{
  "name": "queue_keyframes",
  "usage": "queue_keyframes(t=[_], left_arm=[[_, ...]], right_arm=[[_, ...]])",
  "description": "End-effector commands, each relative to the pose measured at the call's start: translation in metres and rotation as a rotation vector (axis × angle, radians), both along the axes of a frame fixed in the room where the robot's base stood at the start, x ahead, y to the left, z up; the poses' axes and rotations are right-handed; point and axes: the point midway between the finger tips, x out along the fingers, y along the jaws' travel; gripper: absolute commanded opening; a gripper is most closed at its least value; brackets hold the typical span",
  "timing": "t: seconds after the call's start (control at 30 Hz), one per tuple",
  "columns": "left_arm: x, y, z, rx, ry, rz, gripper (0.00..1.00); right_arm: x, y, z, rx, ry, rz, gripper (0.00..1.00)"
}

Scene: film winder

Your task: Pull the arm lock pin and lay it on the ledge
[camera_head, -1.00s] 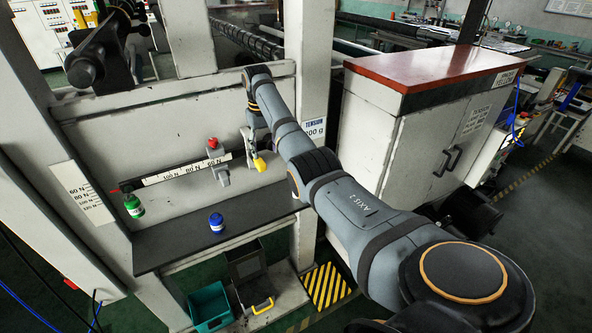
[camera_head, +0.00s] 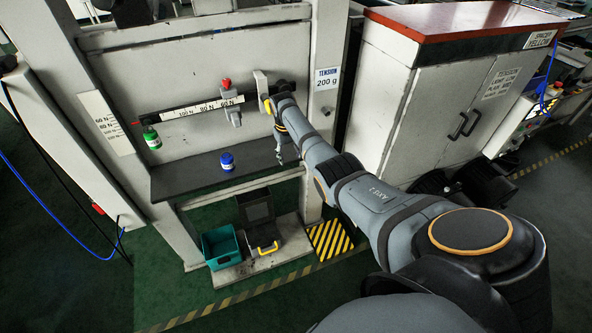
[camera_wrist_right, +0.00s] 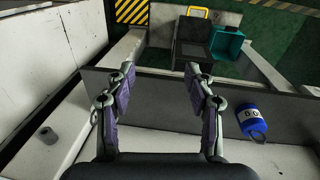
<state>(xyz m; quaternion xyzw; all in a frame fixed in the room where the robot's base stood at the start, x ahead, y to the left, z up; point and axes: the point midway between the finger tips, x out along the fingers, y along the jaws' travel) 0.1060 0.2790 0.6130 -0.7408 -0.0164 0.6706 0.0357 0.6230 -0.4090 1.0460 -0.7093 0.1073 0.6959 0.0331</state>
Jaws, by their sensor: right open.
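A yellow-ended piece (camera_head: 267,106), which looks like the lock pin, sits at a pale bracket (camera_head: 260,84) at the right end of the scale arm (camera_head: 200,106). The dark ledge (camera_head: 185,183) runs below the panel; it also shows in the right wrist view (camera_wrist_right: 150,112). My right gripper (camera_head: 284,158) is just below and right of the yellow piece, over the ledge's right end. In the right wrist view, its fingers (camera_wrist_right: 159,78) are spread with nothing between them. The pin cannot be made out in that view. My left gripper is not in view.
A blue weight (camera_head: 227,161) stands on the ledge; it also shows in the right wrist view (camera_wrist_right: 251,123). A green weight (camera_head: 152,138) hangs at the arm's left end. A red-topped slider (camera_head: 231,108) is on the arm. A teal bin (camera_head: 220,247) is below. A cabinet (camera_head: 430,100) stands right.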

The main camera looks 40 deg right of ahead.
Motion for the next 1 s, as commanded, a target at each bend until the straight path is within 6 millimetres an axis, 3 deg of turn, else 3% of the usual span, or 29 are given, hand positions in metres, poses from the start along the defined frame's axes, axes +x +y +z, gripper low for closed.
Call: queue_keyframes(t=[0.2,0.4,0.93,1.0], left_arm=[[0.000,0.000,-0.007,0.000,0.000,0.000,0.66],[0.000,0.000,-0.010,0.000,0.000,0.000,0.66],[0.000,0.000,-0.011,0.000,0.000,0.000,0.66],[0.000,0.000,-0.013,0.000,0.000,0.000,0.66]], right_arm=[[-0.012,0.005,-0.049,-0.013,0.000,0.016,0.54],[-0.021,0.007,-0.078,-0.021,-0.002,0.025,0.54],[-0.024,0.008,-0.088,-0.024,-0.004,0.030,0.54],[-0.028,0.010,-0.099,-0.025,-0.001,0.033,0.54]])
